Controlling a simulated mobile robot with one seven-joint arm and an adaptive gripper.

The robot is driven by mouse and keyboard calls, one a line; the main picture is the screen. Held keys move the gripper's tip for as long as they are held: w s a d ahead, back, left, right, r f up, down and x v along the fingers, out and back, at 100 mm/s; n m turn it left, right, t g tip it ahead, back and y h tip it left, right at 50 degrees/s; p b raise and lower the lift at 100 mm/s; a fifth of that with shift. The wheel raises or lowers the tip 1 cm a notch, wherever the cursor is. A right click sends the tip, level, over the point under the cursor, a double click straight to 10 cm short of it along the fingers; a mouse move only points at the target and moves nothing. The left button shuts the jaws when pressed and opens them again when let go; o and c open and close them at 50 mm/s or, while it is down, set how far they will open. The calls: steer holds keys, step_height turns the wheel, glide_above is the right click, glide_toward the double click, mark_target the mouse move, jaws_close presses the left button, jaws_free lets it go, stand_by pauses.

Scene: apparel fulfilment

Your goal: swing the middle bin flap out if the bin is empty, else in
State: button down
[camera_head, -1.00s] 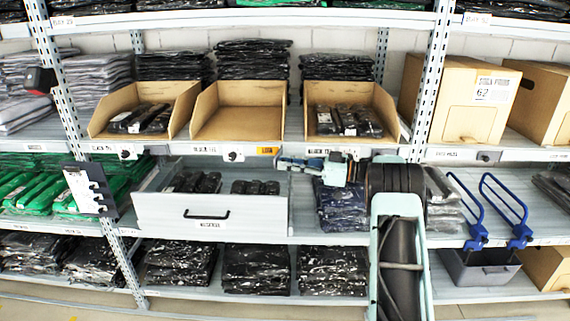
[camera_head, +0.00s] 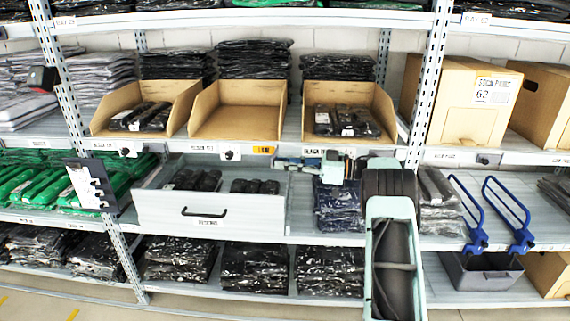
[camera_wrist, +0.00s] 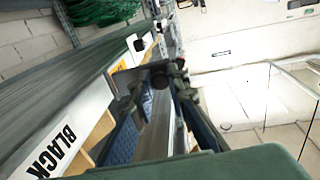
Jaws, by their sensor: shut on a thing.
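The middle bin (camera_head: 237,123) is an open-front cardboard bin on the upper shelf in the head view, and its bare floor shows no items. Below its front edge are a black knob on a white plate (camera_head: 230,154) and a yellow-orange label (camera_head: 263,150). My gripper (camera_head: 282,162) is at the shelf edge just right of that label. In the wrist view my gripper (camera_wrist: 160,80) is shut on a small dark piece beside a grey plate (camera_wrist: 124,78). I cannot tell for certain whether this is the flap, or which way it stands.
The left bin (camera_head: 180,108) and right bin (camera_head: 383,103) hold dark packaged items. A pale drawer (camera_head: 248,216) with a black handle juts out below, left of my arm. Blue-handled tools (camera_head: 470,222) hang at the right. A rack upright (camera_head: 428,80) stands right of the bins.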

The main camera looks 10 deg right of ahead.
steer(key=shift+r, duration=0.1)
steer(key=c, duration=1.9)
jaws_free()
steer(key=v, duration=1.2)
